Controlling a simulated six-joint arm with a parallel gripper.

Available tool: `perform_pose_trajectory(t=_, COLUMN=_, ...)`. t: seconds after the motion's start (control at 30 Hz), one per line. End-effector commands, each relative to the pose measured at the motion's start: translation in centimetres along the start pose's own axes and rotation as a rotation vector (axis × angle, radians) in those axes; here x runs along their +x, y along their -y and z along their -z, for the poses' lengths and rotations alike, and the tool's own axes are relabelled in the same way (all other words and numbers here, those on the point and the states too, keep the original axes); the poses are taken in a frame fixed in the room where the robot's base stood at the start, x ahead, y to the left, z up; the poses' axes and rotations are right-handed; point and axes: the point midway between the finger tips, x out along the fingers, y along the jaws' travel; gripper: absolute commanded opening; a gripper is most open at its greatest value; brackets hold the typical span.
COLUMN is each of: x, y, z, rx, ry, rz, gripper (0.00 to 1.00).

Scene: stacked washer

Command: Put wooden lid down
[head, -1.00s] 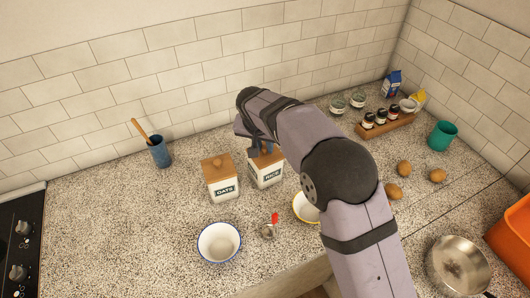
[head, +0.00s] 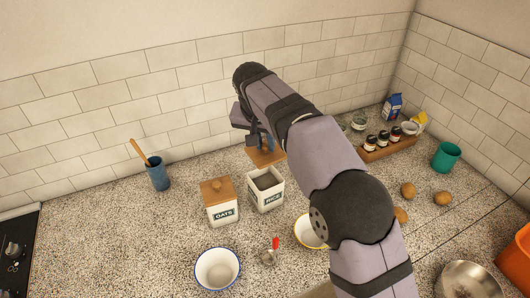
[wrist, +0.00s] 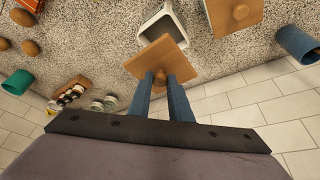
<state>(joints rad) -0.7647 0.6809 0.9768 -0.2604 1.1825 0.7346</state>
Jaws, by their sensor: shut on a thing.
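The square wooden lid (head: 266,157) is held by its knob in my gripper (wrist: 166,76), which is shut on it. In the head view the lid shows just behind and above the rim of the white RICE jar (head: 265,190). In the wrist view the lid (wrist: 155,55) overlaps part of the jar's opening (wrist: 160,22). The RICE jar stands open, with dark contents visible. My fingers are partly hidden by my arm in the head view. The OATS jar (head: 221,212) beside it on the left has its own wooden lid (head: 217,189) on.
A blue cup with a wooden utensil (head: 158,177) stands left, near the tiled wall. A white bowl (head: 217,269) and a yellow-rimmed bowl (head: 308,232) are in front. Spice jars in a wooden rack (head: 385,148) stand right. Bare counter lies between the blue cup and OATS jar.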

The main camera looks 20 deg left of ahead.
Motion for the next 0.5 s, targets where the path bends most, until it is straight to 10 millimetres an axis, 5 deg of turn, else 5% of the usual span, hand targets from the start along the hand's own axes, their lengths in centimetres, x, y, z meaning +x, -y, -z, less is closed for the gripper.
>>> perform_pose_trajectory(t=0.3, x=-0.2, y=0.3, z=-0.1, rx=-0.013, ry=0.001, rz=0.005, gripper=0.0)
perform_pose_trajectory(t=0.5, x=0.4, y=3.3, z=-2.1, rx=-0.131, ry=0.01, rz=0.053, gripper=0.0)
